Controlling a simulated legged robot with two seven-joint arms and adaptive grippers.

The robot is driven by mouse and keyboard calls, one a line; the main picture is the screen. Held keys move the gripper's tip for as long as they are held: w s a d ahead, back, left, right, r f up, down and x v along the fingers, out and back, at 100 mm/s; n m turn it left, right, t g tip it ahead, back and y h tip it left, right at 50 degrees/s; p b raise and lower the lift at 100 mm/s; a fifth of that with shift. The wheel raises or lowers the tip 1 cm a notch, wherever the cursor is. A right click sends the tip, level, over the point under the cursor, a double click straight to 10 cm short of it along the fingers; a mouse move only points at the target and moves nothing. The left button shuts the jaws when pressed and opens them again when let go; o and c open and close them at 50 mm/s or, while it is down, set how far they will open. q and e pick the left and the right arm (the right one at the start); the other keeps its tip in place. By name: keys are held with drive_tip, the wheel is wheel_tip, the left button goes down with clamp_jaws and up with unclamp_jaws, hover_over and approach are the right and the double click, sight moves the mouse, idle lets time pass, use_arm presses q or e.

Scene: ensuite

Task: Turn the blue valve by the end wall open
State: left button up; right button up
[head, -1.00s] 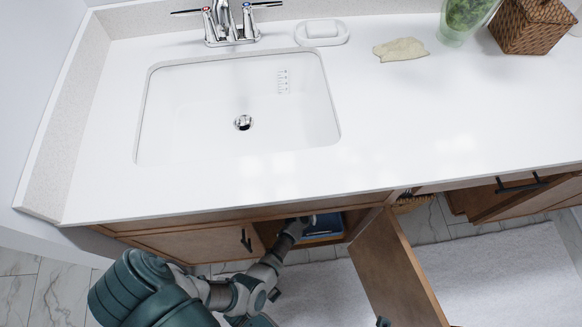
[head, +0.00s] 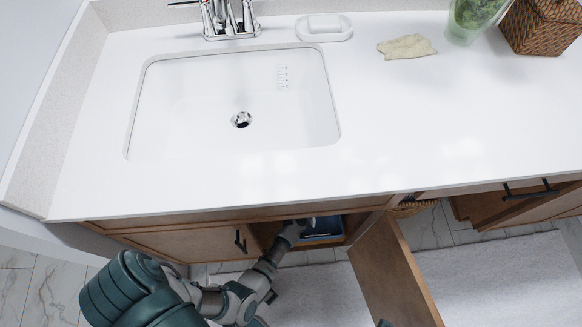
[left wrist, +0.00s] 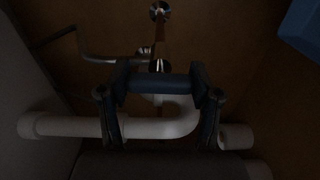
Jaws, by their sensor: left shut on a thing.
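The handle lies level in the picture, in front of the pipework. Its stem and the detail behind it are too dark to tell. My right gripper is in neither view.
A white drain pipe (left wrist: 65,127) runs behind and below the fingers. Metal pipework (left wrist: 90,57) is on the back wall. A blue object (left wrist: 302,28) is at upper right. The open cabinet door (head: 392,275) stands right of my arm. The countertop (head: 400,130) overhangs the opening.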

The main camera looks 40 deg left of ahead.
use_arm(q)
drive_tip(key=shift+s+f+n, duration=0.3)
drive_tip(key=shift+f, duration=0.15)
drive_tip(key=o, duration=1.1)
drive_tip(key=shift+o, duration=0.3)
drive_tip(key=shift+r, duration=0.1)
drive_tip(key=shift+w+r, duration=0.15)
